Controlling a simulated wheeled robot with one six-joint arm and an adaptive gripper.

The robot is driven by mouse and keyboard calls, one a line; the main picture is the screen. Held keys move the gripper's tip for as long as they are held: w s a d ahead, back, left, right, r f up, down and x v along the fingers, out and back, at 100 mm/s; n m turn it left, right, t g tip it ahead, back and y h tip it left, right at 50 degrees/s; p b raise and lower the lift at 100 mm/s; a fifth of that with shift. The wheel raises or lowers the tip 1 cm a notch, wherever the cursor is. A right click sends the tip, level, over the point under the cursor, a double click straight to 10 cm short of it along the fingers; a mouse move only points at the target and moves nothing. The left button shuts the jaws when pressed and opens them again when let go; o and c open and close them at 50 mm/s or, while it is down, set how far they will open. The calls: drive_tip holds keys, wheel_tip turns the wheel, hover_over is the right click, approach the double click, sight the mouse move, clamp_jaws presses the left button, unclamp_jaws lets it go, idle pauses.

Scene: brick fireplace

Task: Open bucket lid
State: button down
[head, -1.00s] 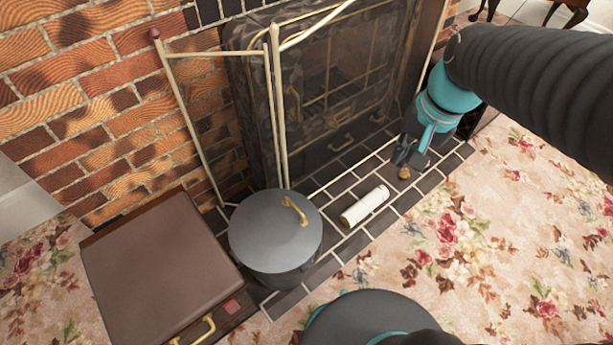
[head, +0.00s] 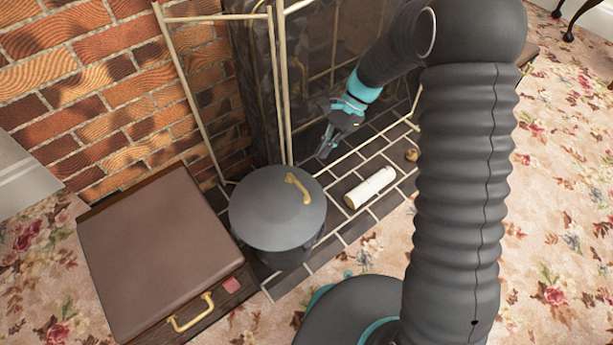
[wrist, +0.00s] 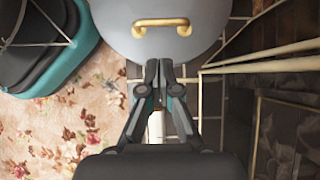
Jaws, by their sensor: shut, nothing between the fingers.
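The grey bucket (head: 268,240) stands on the dark tiled hearth. Its round grey lid (head: 262,212) is on top, with a brass handle (head: 298,188) near the lid's right side. In the wrist view the lid (wrist: 200,40) fills the top middle, and its handle (wrist: 161,27) lies ahead of the fingertips. My gripper (head: 325,152) is up and to the right of the bucket, apart from the handle. In the wrist view my gripper (wrist: 159,82) has its fingers together with nothing held.
A brown case (head: 165,255) with a brass handle lies left of the bucket. A white roll (head: 370,188) and a small brown object (head: 411,155) lie on the hearth (head: 340,222). A brass-framed fire screen (head: 279,85) stands close behind the bucket. Flowered carpet (head: 560,240) lies in front.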

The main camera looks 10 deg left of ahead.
drive_tip(key=b, duration=0.1)
approach(297, 192)
drive_tip(key=x, duration=0.5)
idle(0.4)
